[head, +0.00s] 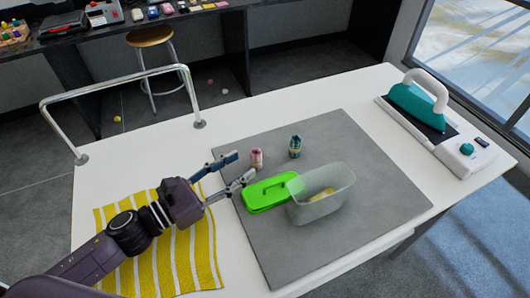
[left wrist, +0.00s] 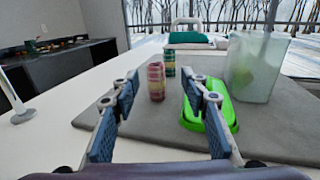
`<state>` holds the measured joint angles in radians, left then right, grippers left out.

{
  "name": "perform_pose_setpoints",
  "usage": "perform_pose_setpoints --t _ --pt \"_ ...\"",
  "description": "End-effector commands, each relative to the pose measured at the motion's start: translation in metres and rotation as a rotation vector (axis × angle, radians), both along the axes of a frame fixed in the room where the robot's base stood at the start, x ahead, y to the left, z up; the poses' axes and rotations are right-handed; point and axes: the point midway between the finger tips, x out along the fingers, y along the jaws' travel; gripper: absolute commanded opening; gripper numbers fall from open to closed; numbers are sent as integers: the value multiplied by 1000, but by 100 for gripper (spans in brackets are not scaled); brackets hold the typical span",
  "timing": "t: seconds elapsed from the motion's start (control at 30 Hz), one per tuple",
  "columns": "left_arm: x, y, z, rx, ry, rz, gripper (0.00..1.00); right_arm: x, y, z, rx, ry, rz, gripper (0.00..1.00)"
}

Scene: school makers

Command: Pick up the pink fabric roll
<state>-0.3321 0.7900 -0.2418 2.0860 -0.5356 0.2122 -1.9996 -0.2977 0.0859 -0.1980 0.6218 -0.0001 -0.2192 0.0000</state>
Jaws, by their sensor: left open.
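The pink fabric roll (head: 256,159) stands upright on the grey mat (head: 356,163), near the mat's left edge. In the left wrist view the pink roll (left wrist: 156,82) is ahead, between the lines of my two fingers and apart from them. My left gripper (head: 241,167) is open and empty, just left of the roll; its fingers also show in the left wrist view (left wrist: 160,95). A dark teal roll (head: 295,147) stands to the right of the pink one, and behind it in the left wrist view (left wrist: 170,64). My right gripper is not in view.
A green lid (head: 268,193) lies close to my left fingers, beside a clear box (head: 335,199) with something yellow inside. A yellow striped cloth (head: 175,252) lies under my left arm. A teal iron (head: 418,104) stands at the right. A metal rail (head: 130,80) rises at the left.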

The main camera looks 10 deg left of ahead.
Motion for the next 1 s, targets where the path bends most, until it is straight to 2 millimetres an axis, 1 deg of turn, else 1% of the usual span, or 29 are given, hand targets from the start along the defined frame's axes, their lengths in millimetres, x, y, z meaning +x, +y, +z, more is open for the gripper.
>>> perform_pose_setpoints --t 0.1,0.23,0.37,0.53,0.7,0.83,1.0 --pt "8 -6 2 -1 -2 -1 41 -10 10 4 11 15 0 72" --pt "12 -10 1 1 -1 0 41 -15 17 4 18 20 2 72" --pt "19 -13 2 -1 -2 0 41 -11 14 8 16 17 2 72" --pt "36 -23 4 0 -3 0 41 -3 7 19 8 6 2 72" --pt "51 -34 2 -1 -2 -1 41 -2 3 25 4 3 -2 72" --pt "55 -39 0 0 -1 -1 41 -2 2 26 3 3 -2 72" --pt "56 -39 -1 1 0 -1 41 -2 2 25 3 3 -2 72"
